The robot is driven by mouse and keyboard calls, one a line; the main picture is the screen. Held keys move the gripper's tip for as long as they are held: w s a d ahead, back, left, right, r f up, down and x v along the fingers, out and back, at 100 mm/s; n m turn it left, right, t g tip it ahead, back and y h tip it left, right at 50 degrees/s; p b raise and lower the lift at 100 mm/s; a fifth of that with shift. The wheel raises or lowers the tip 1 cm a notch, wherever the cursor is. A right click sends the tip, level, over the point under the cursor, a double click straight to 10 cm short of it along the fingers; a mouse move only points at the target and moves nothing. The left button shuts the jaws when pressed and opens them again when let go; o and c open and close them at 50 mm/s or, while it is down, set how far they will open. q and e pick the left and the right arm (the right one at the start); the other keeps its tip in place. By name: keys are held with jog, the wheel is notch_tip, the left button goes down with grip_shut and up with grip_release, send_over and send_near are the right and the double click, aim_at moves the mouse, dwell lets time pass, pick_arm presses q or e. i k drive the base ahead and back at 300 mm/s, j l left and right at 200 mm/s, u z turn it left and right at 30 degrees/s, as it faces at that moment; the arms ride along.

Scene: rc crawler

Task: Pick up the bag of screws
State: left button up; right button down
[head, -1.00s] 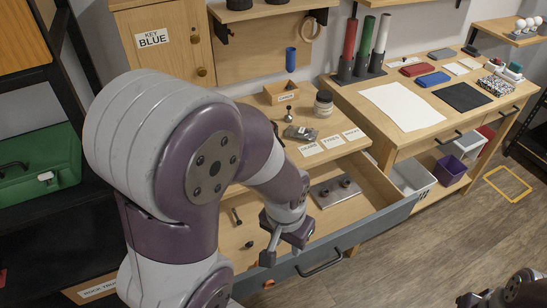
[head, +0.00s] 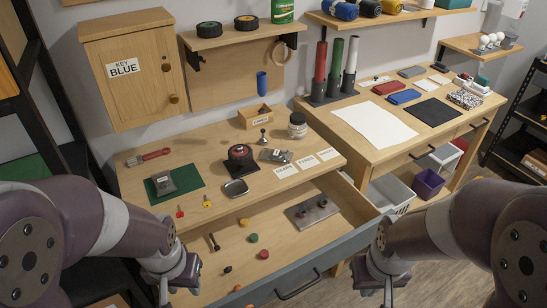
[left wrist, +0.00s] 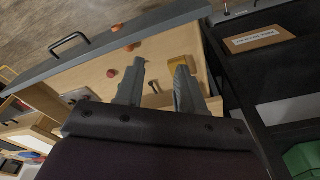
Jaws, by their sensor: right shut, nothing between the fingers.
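I cannot clearly make out a bag of screws. A small greyish item (head: 275,155) on the workbench top could be it, but it is too small to tell. My left gripper (head: 165,289) is in front of the open drawer (head: 338,246), at its left end. In the left wrist view the left fingers (left wrist: 160,68) are apart with nothing between them, above the drawer. My right gripper (head: 388,291) is shut and empty, to the right of the drawer front.
The drawer holds several small coloured pieces, a bolt (head: 214,242) and a metal plate (head: 312,210). On the bench top are a green mat (head: 190,178), a jar (head: 297,125) and a black round device (head: 240,158). A second table with white paper (head: 375,124) stands right.

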aim_at(275, 155)
jog(key=i+l+z, duration=0.15)
jog(key=i+l, duration=0.4)
jog(key=l, duration=0.15)
jog(key=i+l+z, duration=0.2)
jog(key=i+l, duration=0.35)
jog(key=l, duration=0.1)
